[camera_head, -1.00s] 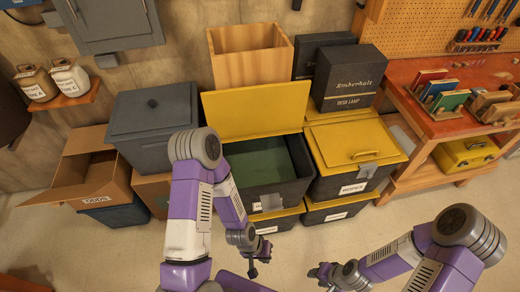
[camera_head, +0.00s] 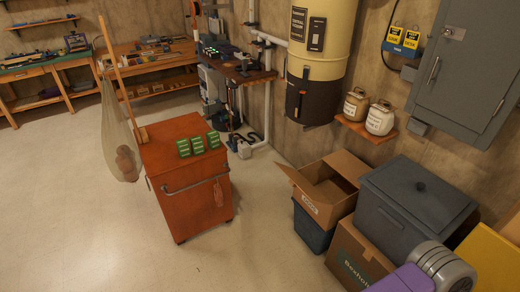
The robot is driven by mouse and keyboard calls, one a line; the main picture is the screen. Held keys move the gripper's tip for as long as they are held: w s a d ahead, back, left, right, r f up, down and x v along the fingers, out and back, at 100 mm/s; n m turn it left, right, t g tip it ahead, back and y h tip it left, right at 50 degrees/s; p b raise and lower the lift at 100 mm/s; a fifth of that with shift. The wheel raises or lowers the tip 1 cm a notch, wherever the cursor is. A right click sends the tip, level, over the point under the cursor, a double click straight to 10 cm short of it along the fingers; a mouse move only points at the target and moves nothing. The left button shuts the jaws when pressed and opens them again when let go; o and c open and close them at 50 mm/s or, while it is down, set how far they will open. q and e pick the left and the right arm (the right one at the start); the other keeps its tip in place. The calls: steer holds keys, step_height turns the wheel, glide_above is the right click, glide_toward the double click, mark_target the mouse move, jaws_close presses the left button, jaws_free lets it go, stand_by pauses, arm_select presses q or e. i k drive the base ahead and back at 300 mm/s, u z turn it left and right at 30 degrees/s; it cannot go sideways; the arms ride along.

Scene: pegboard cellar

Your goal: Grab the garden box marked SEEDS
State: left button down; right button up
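I cannot read the word SEEDS on anything in view. An open cardboard box (camera_head: 322,190) with a small unreadable label sits on a dark blue bin (camera_head: 311,230) at the lower right. Beside it is a grey lidded box (camera_head: 403,222) on a brown cardboard carton (camera_head: 345,262), whose lettering is partly hidden. A yellow panel (camera_head: 492,262) is cut off at the right edge. Only a link of my arm shows at the bottom right; neither gripper is in view.
A red wheeled cart (camera_head: 190,185) carries several small green boxes (camera_head: 198,144). A net bag (camera_head: 119,140) hangs at its left. Floor is clear at left and front.

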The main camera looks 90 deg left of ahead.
mark_target(197, 142)
steer(key=u, duration=3.75)
steer(key=i, duration=2.45)
steer(key=z, duration=0.3)
